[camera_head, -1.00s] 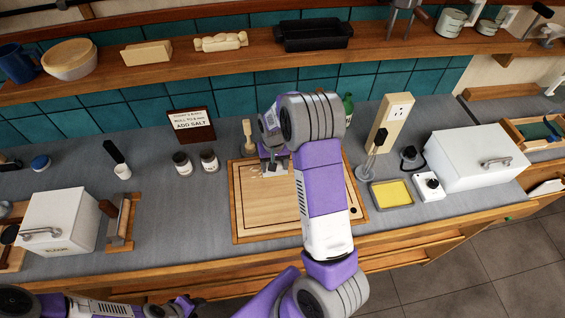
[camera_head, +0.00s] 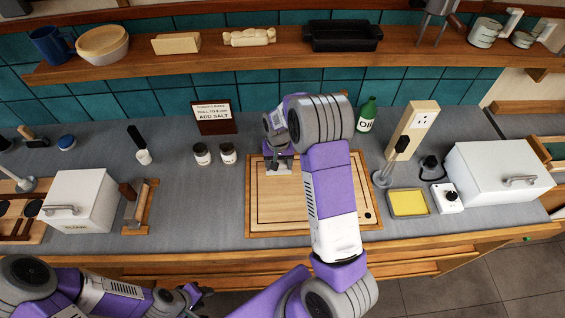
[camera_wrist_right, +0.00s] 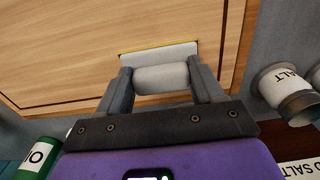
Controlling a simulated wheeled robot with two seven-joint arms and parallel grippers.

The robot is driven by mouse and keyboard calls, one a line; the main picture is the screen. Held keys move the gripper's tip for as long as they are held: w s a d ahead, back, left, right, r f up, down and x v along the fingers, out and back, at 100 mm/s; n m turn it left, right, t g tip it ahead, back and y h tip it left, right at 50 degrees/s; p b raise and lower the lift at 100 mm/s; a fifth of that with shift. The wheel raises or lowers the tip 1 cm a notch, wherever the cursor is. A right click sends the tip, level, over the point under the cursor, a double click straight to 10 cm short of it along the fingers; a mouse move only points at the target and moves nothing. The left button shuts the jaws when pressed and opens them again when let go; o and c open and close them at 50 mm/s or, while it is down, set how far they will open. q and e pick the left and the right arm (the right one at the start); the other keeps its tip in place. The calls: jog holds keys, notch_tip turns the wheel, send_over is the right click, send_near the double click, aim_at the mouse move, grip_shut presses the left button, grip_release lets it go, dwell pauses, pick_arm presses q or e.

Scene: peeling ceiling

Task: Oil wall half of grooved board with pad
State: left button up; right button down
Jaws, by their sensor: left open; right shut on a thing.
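The grooved board (camera_head: 320,225) lies flat on the grey counter, its dark groove running inside the edge. My right gripper (camera_head: 279,166) is over its far left part, on the wall side. In the right wrist view my right gripper (camera_wrist_right: 162,88) is shut on the white cylindrical grip of the pad (camera_wrist_right: 160,52), a pale block with a yellow edge. The pad is at the board's surface; I cannot tell whether it touches. My right forearm hides part of the board. My left gripper (camera_head: 196,297) is open and empty, low at the front, away from the board.
A yellow-bottomed tray (camera_head: 408,203) lies right of the board. A green oil bottle (camera_head: 366,114) and an outlet post (camera_head: 414,130) stand behind on the right. Two jars (camera_head: 228,153) and a salt sign (camera_head: 214,116) stand behind on the left. A shelf (camera_head: 200,60) overhangs the back.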

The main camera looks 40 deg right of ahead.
dwell(0.5)
jog(key=shift+w+a, duration=0.55)
jog(key=shift+a, duration=0.3)
jog(key=shift+w+a, duration=0.5)
jog(key=shift+a, duration=0.35)
jog(key=shift+d, duration=0.1)
jog(key=shift+s+d, duration=0.6)
jog(key=shift+d, duration=0.25)
jog(key=shift+s+d, duration=0.55)
jog(key=shift+d, duration=0.25)
jog(key=shift+s+d+b, duration=0.15)
jog(key=shift+s+d, duration=0.35)
jog(key=shift+d, duration=0.4)
jog(key=shift+s+d+b, duration=0.15)
jog(key=shift+s+d, duration=0.35)
jog(key=shift+d, duration=0.35)
jog(key=shift+f, duration=0.1)
